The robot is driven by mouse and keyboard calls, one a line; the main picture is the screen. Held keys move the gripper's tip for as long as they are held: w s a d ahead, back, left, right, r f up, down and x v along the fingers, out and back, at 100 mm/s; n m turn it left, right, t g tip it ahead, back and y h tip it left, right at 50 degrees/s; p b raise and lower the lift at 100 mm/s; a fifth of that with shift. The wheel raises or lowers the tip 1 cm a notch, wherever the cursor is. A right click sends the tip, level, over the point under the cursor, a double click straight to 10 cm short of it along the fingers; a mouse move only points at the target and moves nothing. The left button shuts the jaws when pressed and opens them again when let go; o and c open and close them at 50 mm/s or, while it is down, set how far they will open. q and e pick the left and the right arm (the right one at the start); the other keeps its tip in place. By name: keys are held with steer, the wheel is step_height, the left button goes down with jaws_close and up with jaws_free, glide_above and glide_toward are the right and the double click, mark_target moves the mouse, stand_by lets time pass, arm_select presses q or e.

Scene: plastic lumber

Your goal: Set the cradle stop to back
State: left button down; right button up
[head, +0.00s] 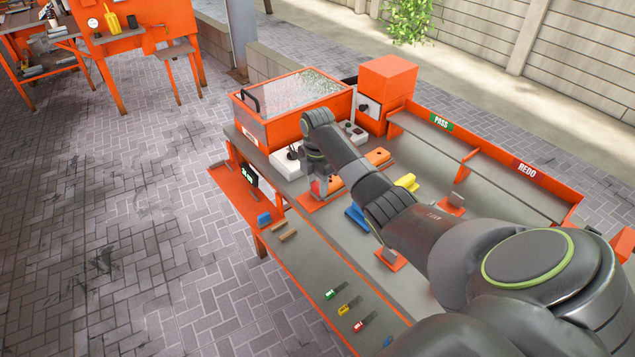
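My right arm reaches in from the right across the bench (303,237). My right gripper (316,172) points down beside an orange base plate (311,203) with a small upright red part (333,184). This may be the cradle and its stop, but I cannot tell for sure. The fingers are small and partly hidden by the wrist, so I cannot tell whether they are open or touch the red part. The position of the stop is not readable. My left gripper is not in view.
An orange box with a clear lid (300,90) and an orange cabinet (388,80) stand behind the gripper. A white block (286,165) is just left of it. Blue (356,216) and yellow (407,182) pieces lie nearby. PASS (440,122) and REDO (526,169) bays line the back.

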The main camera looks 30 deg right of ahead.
jaws_close()
steer(key=shift+s+a+r+p, duration=0.1)
steer(key=shift+a+p, duration=0.35)
steer(key=shift+p, duration=0.05)
steer(key=shift+s+a+p, duration=0.1)
steer(key=shift+a+p, duration=0.65)
steer(key=shift+a, duration=0.6)
steer(key=o, duration=0.9)
jaws_free()
steer(key=shift+c, duration=0.2)
